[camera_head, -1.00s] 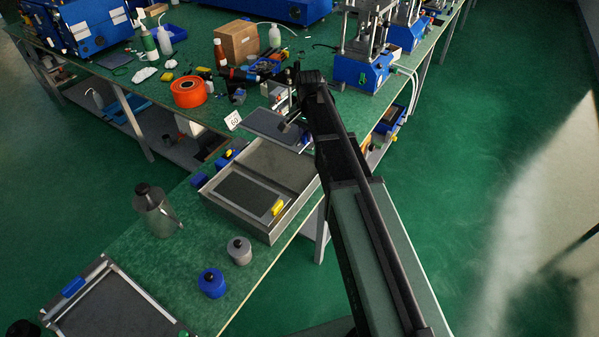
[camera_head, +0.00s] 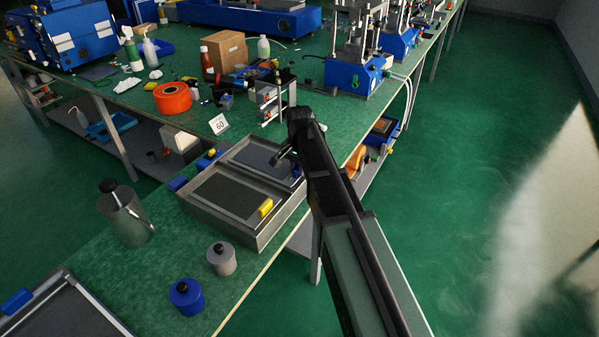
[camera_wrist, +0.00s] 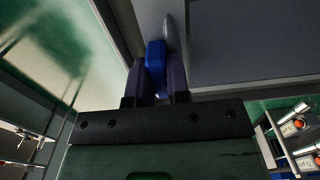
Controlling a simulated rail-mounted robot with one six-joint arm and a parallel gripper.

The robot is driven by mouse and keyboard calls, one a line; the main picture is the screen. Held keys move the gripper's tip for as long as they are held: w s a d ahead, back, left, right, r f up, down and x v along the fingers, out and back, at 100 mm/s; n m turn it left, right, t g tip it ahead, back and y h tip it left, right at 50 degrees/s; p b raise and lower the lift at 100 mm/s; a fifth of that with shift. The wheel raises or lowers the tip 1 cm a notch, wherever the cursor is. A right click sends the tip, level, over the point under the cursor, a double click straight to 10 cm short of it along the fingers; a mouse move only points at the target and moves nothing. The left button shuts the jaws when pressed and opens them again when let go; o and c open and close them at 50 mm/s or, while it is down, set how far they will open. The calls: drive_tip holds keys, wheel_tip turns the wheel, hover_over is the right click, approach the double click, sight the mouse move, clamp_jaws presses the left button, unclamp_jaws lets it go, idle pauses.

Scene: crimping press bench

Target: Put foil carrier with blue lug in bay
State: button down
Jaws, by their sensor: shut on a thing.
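My gripper (camera_head: 281,156) is shut on the blue lug (camera_wrist: 155,57) of a dark flat foil carrier (camera_head: 258,153). In the wrist view the lug sits between the two fingers, and the grey plate of the carrier (camera_wrist: 245,45) extends to the right. In the head view the carrier lies over or inside the far bay of a grey two-bay tray (camera_head: 256,243). I cannot tell whether it touches the bay floor. The near bay holds another dark carrier (camera_head: 225,195) with a yellow lug (camera_head: 265,208). My arm hides part of the tray's right end.
A grey canister (camera_head: 127,218), a grey pot (camera_head: 221,260) and a blue pot (camera_head: 186,297) stand near the tray. A 60 sign (camera_head: 219,124) and an orange reel (camera_head: 172,98) are behind it. A grey frame with a blue block (camera_head: 16,301) lies at lower left.

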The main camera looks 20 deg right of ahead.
drive_tip(key=shift+f, duration=0.15)
drive_tip(key=c, duration=1.4)
unclamp_jaws()
wheel_tip(320, 180, up, 13)
drive_tip(key=p, duration=1.2)
drive_tip(key=s+a+n, duration=0.2)
drive_tip(key=s+n, duration=0.1)
drive_tip(key=s, duration=0.4)
drive_tip(key=s+a+n, duration=0.3)
drive_tip(key=s, duration=0.5)
drive_tip(key=s+a+n, duration=0.2)
drive_tip(key=s+n, duration=0.1)
drive_tip(key=s, duration=0.4)
drive_tip(key=shift+s+a+f+n, duration=0.25)
drive_tip(key=shift+s+f+n, duration=0.05)
drive_tip(key=shift+n, duration=0.1)
